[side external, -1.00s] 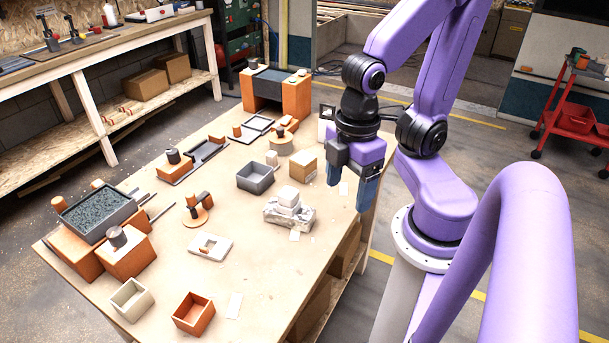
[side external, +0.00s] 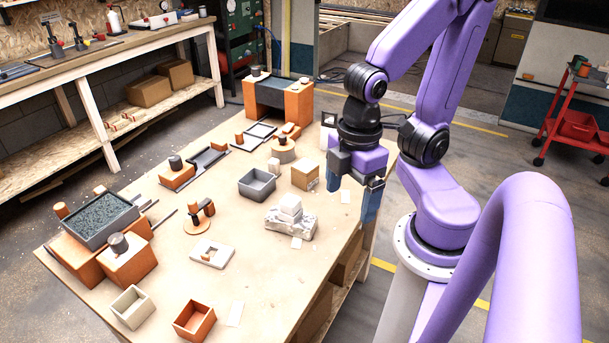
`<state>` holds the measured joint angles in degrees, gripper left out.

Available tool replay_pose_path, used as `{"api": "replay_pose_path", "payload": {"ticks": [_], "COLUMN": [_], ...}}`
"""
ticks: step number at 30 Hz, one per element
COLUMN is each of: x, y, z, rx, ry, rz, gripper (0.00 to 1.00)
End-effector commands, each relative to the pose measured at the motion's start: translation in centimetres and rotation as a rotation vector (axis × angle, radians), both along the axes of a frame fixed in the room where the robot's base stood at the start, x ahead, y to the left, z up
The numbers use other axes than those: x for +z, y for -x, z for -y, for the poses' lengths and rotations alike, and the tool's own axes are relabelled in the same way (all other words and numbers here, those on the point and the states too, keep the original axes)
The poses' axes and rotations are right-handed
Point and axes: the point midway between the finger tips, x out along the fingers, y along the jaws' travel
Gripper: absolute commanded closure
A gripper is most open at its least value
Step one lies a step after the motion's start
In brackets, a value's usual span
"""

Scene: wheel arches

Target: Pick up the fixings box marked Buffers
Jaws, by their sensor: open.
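Several small open boxes stand on the wooden table (side external: 255,285), and no wording on any of them is legible, so I cannot tell which is marked Buffers. A grey box (side external: 257,190) sits mid-table, left of a tan block-like box (side external: 305,177). A cream box (side external: 132,312) and an orange box (side external: 194,325) stand near the front edge. My gripper (side external: 352,198) is open and empty, pointing down above the table's right edge. It is to the right of the tan box and apart from it.
A pale rubble-like base with white blocks (side external: 290,212) stands left of my gripper. A tray of dark granules (side external: 98,218) rests on orange blocks at the left. An orange-sided arch (side external: 297,103) stands at the back. Bare tabletop lies at the front centre.

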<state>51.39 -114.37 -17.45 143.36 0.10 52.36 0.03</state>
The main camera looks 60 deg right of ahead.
Motion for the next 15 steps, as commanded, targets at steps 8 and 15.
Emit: {"api": "replay_pose_path", "payload": {"ticks": [8, 15], "x": [0.0, -0.8], "y": [0.0, -3.3], "z": [0.0, 0.0], "rx": [0.0, 0.007], "ry": [0.001, 0.125], "rz": [0.0, 0.007], "gripper": [0.04, 0.04]}}
